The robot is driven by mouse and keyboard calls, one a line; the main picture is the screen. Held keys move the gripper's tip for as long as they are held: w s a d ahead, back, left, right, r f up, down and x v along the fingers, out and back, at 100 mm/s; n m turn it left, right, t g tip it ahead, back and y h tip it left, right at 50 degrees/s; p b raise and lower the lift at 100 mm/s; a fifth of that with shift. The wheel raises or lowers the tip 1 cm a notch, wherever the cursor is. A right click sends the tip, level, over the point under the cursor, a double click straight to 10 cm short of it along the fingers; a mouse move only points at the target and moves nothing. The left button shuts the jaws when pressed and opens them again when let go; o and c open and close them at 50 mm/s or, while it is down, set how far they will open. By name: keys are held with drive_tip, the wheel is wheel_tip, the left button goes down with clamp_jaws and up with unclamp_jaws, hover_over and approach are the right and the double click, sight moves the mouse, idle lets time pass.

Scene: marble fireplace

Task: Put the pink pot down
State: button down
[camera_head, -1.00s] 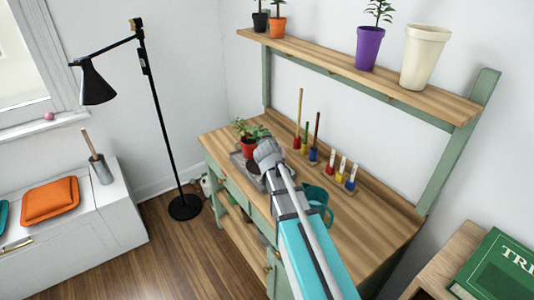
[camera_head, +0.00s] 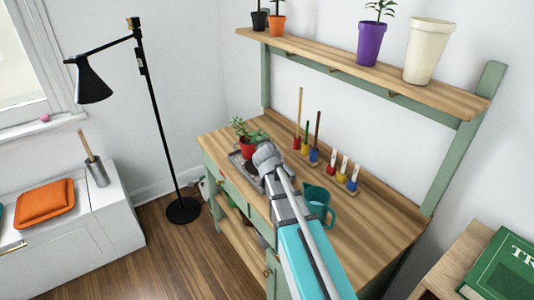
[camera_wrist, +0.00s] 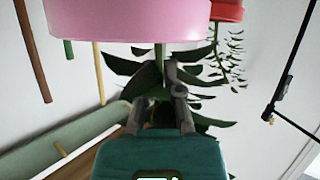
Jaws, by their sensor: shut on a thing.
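The pink pot (camera_wrist: 130,20) fills the top of the wrist view, which appears upside down. A stem and dark green leaves (camera_wrist: 145,75) extend from its rim. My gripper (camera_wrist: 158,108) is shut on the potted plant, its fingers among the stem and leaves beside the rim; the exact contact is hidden. In the head view my gripper (camera_head: 264,150) is over the left part of the wooden bench (camera_head: 350,235), and the pink pot is hidden behind my arm. Whether the pot touches the bench cannot be told.
A red potted plant (camera_head: 247,152) stands close behind my gripper on a grey tray (camera_head: 236,161). A teal jug (camera_head: 318,203) stands right of my arm. Upright tools (camera_head: 315,150) line the back. A shelf (camera_head: 345,67) with pots overhangs. Bare wood lies at front right.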

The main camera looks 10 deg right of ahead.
drive_tip(key=shift+f+b, duration=0.5)
drive_tip(key=shift+f, duration=0.4)
drive_tip(key=c, duration=0.8)
unclamp_jaws()
drive_tip(key=shift+s+r, duration=0.15)
drive_tip(key=shift+r, duration=0.05)
drive_tip(key=p+v, duration=0.4)
drive_tip(key=v, duration=0.7)
drive_tip(key=shift+s+a+r+p, duration=0.1)
drive_tip(key=shift+s+p, duration=0.2)
